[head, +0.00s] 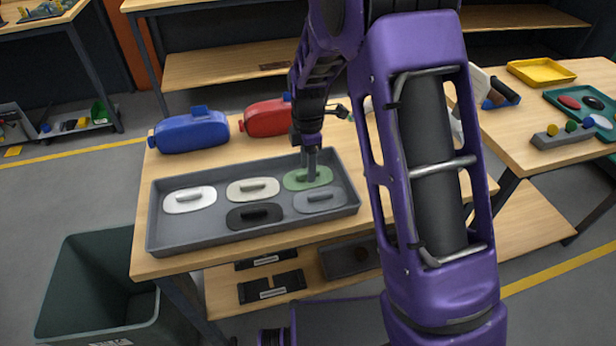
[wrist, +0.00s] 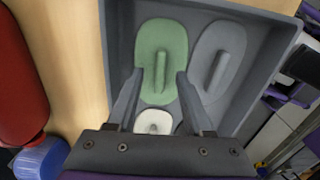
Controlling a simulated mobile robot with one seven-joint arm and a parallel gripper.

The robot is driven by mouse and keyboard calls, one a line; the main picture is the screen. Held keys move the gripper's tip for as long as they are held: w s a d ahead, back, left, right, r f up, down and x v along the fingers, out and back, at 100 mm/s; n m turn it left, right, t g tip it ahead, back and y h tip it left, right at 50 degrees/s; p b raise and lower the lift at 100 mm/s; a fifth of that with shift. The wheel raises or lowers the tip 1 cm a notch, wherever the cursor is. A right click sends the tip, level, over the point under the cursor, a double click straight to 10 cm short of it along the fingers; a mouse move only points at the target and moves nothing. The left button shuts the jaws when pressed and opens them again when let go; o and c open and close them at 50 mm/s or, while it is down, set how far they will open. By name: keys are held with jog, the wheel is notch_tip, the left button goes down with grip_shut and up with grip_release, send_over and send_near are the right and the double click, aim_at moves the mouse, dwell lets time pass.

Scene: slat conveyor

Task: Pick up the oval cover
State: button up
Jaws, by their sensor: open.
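Several oval covers with raised ridge handles lie in a grey tray (head: 160,236) on the wooden table. The green cover (head: 322,182) is at the tray's back right; it also shows in the wrist view (wrist: 155,42). My gripper (head: 310,178) is over it, jaws open. In the wrist view the fingertips (wrist: 158,80) stand on either side of the green handle; I cannot tell if they touch the cover. A grey cover (head: 320,200) lies just in front. A white cover (head: 189,200), a cream cover (head: 253,189) and a black cover (head: 255,216) lie to the left.
A blue bottle (head: 192,132) and a red bottle (head: 266,118) lie behind the tray. The tray walls rise close behind and to the right of the green cover. A dark bin (head: 95,300) stands at the front left. Another table (head: 520,150) is at right.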

jog(key=shift+f, duration=0.4)
jog(key=shift+c, duration=0.3)
grip_shut()
